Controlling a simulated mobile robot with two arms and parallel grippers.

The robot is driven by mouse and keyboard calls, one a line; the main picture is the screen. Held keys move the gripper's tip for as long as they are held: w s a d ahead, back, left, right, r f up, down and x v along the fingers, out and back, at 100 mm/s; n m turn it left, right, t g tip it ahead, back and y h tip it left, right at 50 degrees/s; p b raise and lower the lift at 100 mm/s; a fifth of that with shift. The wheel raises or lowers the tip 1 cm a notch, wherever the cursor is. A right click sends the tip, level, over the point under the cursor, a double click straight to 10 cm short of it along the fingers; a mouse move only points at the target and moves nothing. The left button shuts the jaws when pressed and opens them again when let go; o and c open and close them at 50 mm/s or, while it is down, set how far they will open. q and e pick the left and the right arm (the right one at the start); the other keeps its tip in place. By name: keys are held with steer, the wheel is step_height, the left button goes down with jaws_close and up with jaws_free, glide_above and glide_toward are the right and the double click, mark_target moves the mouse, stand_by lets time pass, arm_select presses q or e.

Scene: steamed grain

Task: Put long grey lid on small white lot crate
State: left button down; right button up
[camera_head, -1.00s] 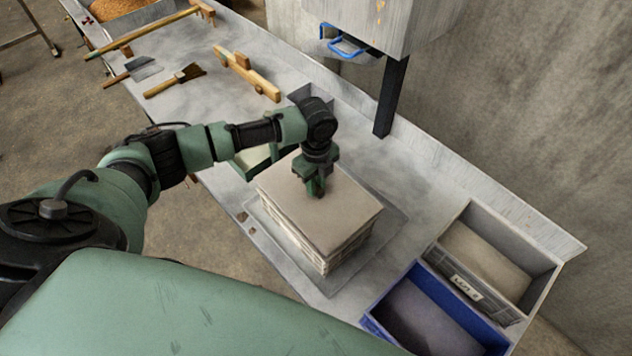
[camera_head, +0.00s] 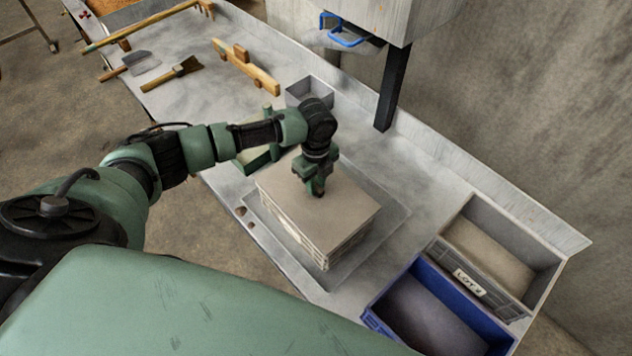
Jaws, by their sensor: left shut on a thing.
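A flat grey-beige lid (camera_head: 335,220) lies level on top of a pale crate with ribbed sides (camera_head: 310,244), at the middle of the bench. I cannot tell whether a thin gap is left between lid and crate. My left gripper (camera_head: 317,192) points down at the middle of the lid and is shut on it; the fingers hide the part that they grip. A grey crate with a white "LOT 2" label (camera_head: 469,283) stands at the lower right, open-topped. My right gripper is not in view.
The pale crate stands on a thin grey sheet (camera_head: 375,240). A blue crate (camera_head: 375,318) stands beside the grey one. Wooden tools (camera_head: 247,68) lie farther back.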

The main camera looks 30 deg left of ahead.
arm_select(q)
steer(key=shift+r, duration=0.1)
steer(key=shift+f, duration=0.7)
stand_by(0.9)
steer(key=c, duration=1.2)
jaws_free()
step_height(320, 180, up, 6)
steer(key=shift+r+b, duration=0.15)
steer(key=shift+b, duration=0.9)
steer(key=shift+r, duration=0.7)
steer(key=shift+s, duration=0.1)
